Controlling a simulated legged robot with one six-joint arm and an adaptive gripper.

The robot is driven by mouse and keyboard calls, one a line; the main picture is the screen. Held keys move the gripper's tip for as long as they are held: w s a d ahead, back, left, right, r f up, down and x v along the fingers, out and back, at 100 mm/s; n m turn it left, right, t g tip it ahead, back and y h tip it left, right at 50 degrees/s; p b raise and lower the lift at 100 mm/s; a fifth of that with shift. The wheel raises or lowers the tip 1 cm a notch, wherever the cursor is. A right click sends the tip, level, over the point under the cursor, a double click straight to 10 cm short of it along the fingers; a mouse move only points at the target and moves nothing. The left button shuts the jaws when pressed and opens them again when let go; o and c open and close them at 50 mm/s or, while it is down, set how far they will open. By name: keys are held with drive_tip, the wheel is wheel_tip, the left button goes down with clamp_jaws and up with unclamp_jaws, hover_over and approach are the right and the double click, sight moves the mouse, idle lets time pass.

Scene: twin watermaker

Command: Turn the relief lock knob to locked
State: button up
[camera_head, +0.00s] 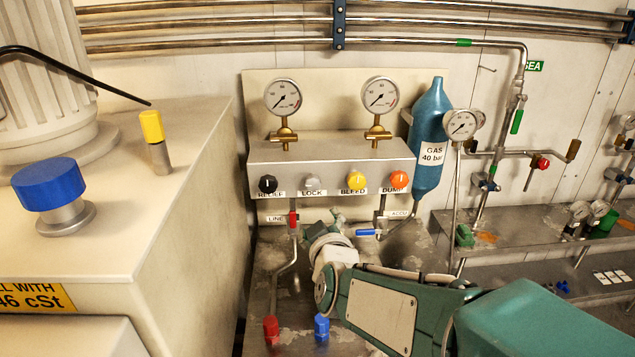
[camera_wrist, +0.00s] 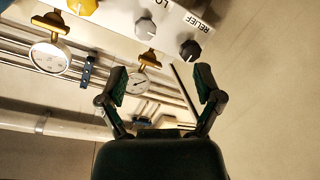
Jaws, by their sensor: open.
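The grey knob (camera_head: 312,184) sits on the front of the metal panel (camera_head: 380,150) above a label reading LOCK. The black knob (camera_head: 267,184) labelled RELIEF is to its left. In the wrist view the picture is turned over: the grey knob (camera_wrist: 145,27) is at the top and the black knob (camera_wrist: 190,48) to its right. My gripper (camera_wrist: 158,78) is open and empty, its two dark fingers apart, with no knob between them. In the head view, my arm's wrist is below the panel; the fingers are mostly hidden there.
The yellow BLEED knob (camera_head: 356,181) and orange DUMP knob (camera_head: 399,179) are right of the grey knob. Two gauges (camera_head: 283,97) stand above the panel. Red LINE valve (camera_head: 293,218) and blue lever (camera_head: 366,232) are below. A blue gas bottle (camera_head: 429,135) stands at right.

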sight(313, 186)
drive_tip(key=w, duration=0.4)
drive_tip(key=w+t+h, duration=0.1)
drive_tip(key=w, duration=0.4)
drive_tip(key=w+n+t+h, duration=0.1)
drive_tip(key=w, duration=0.4)
drive_tip(key=shift+w+a, duration=0.15)
drive_tip(key=shift+a, duration=0.15)
drive_tip(key=c, duration=1.2)
